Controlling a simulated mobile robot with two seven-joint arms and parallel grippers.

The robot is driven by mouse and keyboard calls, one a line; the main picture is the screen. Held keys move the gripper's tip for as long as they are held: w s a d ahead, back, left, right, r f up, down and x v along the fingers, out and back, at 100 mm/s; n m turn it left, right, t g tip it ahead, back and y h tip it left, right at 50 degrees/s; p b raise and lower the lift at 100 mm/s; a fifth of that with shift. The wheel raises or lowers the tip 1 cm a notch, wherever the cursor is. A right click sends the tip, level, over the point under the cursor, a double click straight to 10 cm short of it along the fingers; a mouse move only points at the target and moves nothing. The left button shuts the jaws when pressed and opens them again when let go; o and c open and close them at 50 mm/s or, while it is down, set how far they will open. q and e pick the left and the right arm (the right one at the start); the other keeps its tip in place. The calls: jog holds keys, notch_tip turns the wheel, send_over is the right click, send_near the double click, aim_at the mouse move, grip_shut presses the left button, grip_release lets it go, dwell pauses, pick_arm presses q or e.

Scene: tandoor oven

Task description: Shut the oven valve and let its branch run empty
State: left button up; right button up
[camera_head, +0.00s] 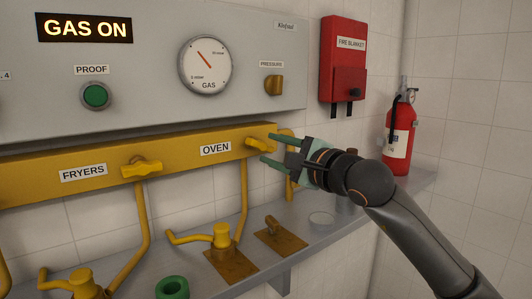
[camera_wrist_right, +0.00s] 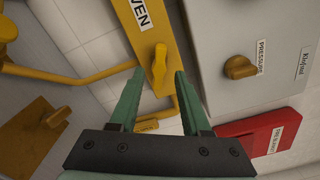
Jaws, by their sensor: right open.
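The oven valve (camera_head: 257,144) is a yellow lever on the yellow gas manifold (camera_head: 190,158), just right of the OVEN label (camera_head: 215,149). Its lever lies roughly along the manifold. My right gripper (camera_head: 267,149) has its green fingers open towards the lever. In the right wrist view, the lever (camera_wrist_right: 159,66) shows between and just beyond the fingertips (camera_wrist_right: 158,76); I cannot tell whether they touch it. The oven branch pipe (camera_head: 244,195) drops to a yellow tap (camera_head: 222,236). The gas gauge (camera_head: 206,65) needle points up and left. My left gripper is out of view.
A lit GAS ON sign (camera_head: 84,27), a green PROOF button (camera_head: 95,95) and a PRESSURE knob (camera_head: 273,85) are on the grey panel. The fryers valve (camera_head: 142,168) is left along the manifold. A fire blanket box (camera_head: 343,60) and extinguisher (camera_head: 400,135) are at right.

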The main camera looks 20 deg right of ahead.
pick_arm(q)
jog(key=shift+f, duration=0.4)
pick_arm(e)
jog(key=shift+f, duration=0.1)
